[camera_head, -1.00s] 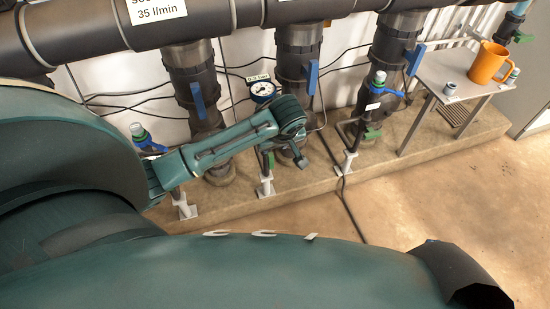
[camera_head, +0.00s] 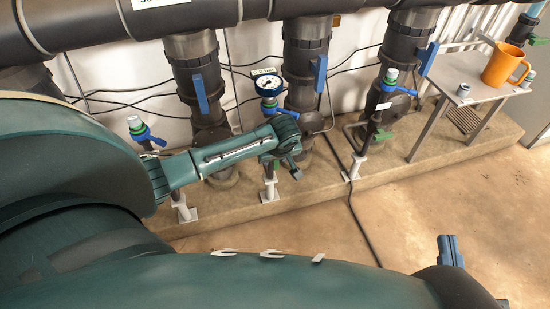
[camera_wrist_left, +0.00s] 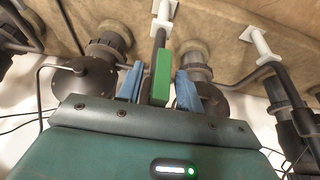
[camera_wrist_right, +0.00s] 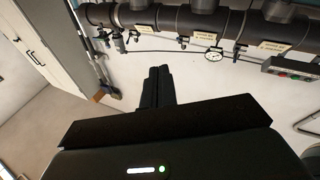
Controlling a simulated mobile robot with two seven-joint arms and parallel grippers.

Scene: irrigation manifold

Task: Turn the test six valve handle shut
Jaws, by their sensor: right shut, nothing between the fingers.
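A green valve handle (camera_wrist_left: 161,78) stands between the two blue fingers of my left gripper (camera_wrist_left: 158,88) in the left wrist view. The fingers are apart on either side of it; I cannot tell whether either touches. In the head view my left wrist hides most of this handle at the middle thin riser, below a blue lever (camera_head: 273,109). No test valve label is readable, so I cannot confirm the number. My right gripper (camera_head: 451,251) is low at the right in the head view, shut and empty. It also shows in the right wrist view (camera_wrist_right: 158,75).
A pressure gauge (camera_head: 268,83) sits behind the middle riser. A metal table (camera_head: 447,84) holds an orange mug (camera_head: 504,65). The floor (camera_head: 440,190) in front is clear.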

